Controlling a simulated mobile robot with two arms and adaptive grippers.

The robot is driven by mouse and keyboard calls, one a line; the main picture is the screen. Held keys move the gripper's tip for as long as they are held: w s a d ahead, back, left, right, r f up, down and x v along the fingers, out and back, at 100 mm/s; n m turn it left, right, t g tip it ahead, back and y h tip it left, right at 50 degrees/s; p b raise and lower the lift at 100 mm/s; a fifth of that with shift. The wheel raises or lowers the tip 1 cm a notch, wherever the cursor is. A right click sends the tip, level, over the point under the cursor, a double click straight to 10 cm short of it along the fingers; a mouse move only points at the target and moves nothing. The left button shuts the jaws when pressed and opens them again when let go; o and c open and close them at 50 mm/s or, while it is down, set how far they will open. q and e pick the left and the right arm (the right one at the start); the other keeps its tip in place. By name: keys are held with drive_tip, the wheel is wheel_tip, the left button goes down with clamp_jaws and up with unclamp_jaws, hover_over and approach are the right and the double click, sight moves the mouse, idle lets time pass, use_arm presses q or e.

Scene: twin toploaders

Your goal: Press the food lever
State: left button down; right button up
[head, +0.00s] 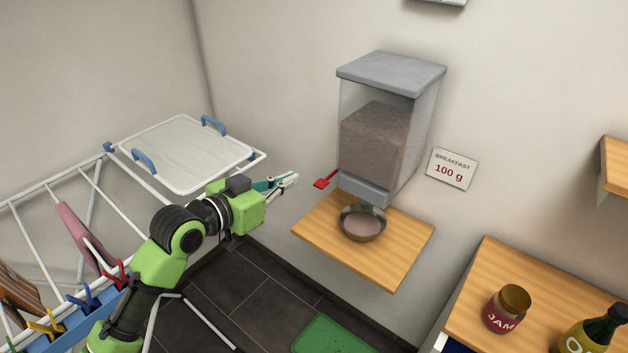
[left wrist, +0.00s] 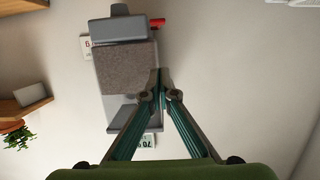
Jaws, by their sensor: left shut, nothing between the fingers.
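The food dispenser is a clear bin (head: 385,140) of brown food with a grey lid, on the wall. Its red lever (head: 322,183) sticks out to the left near the bottom. My left gripper (head: 292,180) is shut and empty, just left of the lever with a small gap visible in the head view. In the left wrist view, which looks upside down, the dispenser (left wrist: 125,70) and the red lever (left wrist: 158,23) show beyond the shut fingertips (left wrist: 160,82). A bowl (head: 362,224) with brownish content stands under the spout. My right gripper is not in view.
The bowl stands on a wooden shelf (head: 405,255). A sign (head: 451,169) reads "BREAKFAST 100 g". A drying rack (head: 85,180) with a white tray (head: 185,152) stands left. A jam jar (head: 506,309) and a bottle (head: 590,330) stand on the counter at right.

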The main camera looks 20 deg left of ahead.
use_arm(q)
drive_tip(key=w+d+f+p, duration=0.2)
drive_tip(key=w+f, duration=0.4)
drive_tip(key=w, duration=0.3)
drive_tip(key=shift+d+f+p, duration=0.3)
drive_tip(key=shift+d+p, duration=0.1)
drive_tip(key=shift+d, duration=0.25)
drive_tip(key=shift+w, duration=0.1)
